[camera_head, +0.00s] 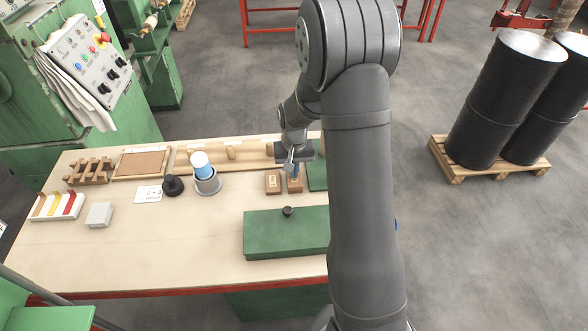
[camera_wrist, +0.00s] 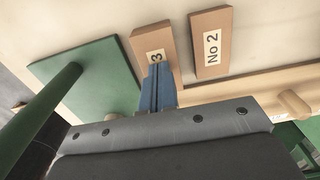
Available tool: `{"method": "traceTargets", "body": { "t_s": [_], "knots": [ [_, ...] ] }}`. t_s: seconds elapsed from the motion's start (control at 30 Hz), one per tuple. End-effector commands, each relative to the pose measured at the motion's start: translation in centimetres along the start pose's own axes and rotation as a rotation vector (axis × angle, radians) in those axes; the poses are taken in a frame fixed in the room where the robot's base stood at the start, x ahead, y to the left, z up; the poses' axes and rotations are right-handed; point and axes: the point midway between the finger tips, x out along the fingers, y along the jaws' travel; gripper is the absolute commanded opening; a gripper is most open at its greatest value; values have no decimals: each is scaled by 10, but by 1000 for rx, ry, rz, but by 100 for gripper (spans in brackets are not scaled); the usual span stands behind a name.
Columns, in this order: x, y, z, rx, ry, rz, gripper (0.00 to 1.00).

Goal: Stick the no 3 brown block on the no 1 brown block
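The no 3 brown block (camera_wrist: 151,43) lies flat, its label partly hidden behind my fingers; in the head view it is the brown block (camera_head: 295,187) under my gripper. The No 2 brown block (camera_wrist: 212,43) lies beside it and also shows in the head view (camera_head: 273,182). I cannot make out a no 1 block in either view. My gripper (camera_wrist: 157,68) points at the no 3 block, its two blue fingers side by side with no clear gap; I cannot tell if they touch the block. It also shows in the head view (camera_head: 295,171).
A green plate (camera_head: 316,177) lies right of the blocks; a green post (camera_wrist: 45,100) shows over it in the wrist view. A green box with a black knob (camera_head: 285,235) stands in front. A grey cup with a blue-white piece (camera_head: 207,185) stands left.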

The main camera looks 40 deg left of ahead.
Motion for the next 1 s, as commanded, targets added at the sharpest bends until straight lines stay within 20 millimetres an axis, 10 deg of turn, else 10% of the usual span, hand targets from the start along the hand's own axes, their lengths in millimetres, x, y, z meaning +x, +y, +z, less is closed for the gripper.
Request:
{"method": "traceTargets", "body": {
  "t_s": [1.0],
  "knots": [
    [-33, 0, 0, 0, 2, 0, 0]
  ]
}}
